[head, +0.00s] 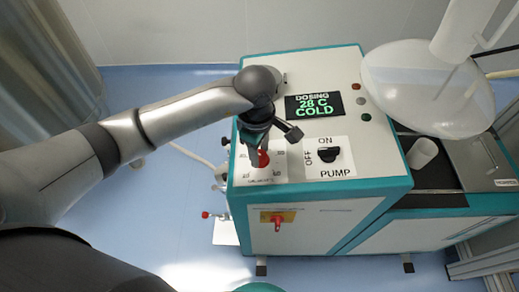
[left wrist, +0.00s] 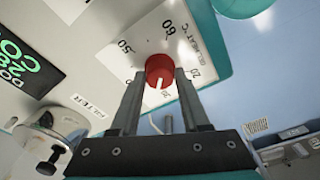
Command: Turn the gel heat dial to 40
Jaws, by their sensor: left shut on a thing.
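The red gel heat dial (left wrist: 159,66) sits on a white scale plate (left wrist: 120,63) with 50 and 60 readable in the left wrist view. Its white pointer mark faces down, towards a small number that I cannot read surely. In the head view the dial (head: 262,159) shows partly behind my gripper. My left gripper (head: 256,152) reaches down from above with its fingers on either side of the dial, shut on it; the fingers (left wrist: 160,75) hide part of the scale. My right gripper is not in view.
A black pump switch (head: 328,154) marked ON and OFF is just right of the dial. Small round lamps (head: 361,101) stand right of the display. A red and yellow switch (head: 278,217) is on the front face. A clear rounded vessel (head: 420,85) overhangs the right side.

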